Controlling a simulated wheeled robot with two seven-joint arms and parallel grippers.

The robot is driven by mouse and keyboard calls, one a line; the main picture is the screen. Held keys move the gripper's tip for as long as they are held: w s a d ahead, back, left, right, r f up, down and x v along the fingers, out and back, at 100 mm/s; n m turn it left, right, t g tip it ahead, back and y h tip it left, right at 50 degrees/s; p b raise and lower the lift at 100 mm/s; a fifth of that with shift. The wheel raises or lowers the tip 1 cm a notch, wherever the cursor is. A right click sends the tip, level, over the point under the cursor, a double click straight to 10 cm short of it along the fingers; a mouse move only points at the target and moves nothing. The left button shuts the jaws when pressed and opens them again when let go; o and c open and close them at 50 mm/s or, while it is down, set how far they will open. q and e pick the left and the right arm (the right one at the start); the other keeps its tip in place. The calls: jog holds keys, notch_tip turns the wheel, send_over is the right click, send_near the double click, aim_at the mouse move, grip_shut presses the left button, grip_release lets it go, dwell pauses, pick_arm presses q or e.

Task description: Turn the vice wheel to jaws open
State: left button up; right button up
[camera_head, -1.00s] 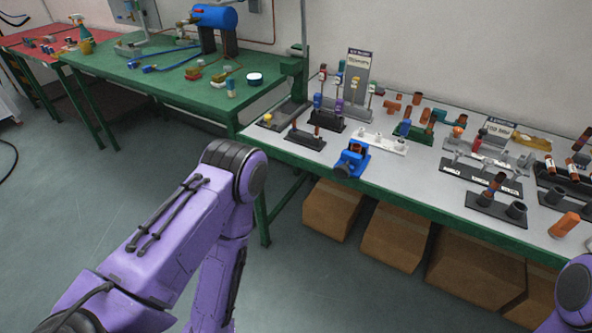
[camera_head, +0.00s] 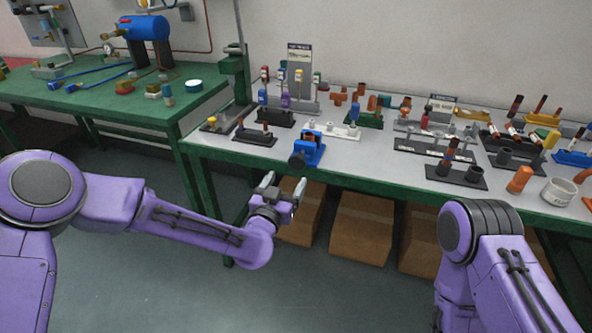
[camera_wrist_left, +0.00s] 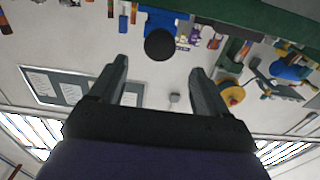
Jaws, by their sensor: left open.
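The blue vice (camera_head: 308,150) stands at the front edge of the grey-topped bench, with an orange-brown piece at its top. Its dark round wheel (camera_head: 297,160) faces the front. My left gripper (camera_head: 284,184) is open and empty, below and in front of the wheel, apart from it. In the left wrist view the wheel (camera_wrist_left: 159,44) shows as a dark disc beyond the open fingers (camera_wrist_left: 157,78), with blue vice parts behind it. Whether the vice jaws grip the orange-brown piece is not clear. My right arm shows at the lower right; its gripper is out of view.
The bench (camera_head: 350,183) has a green front rail and holds several racks with coloured parts. Cardboard boxes (camera_head: 361,228) stand under it. A green table (camera_head: 190,102) with a blue tank (camera_head: 143,28) is at the left. Floor in front is free.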

aim_at(296, 165)
pick_arm(q)
jog(key=x, duration=0.9)
jog(key=shift+w+f+p, duration=0.2)
jog(key=shift+f+p, duration=0.05)
jog(key=shift+p, duration=0.15)
jog(key=c, duration=1)
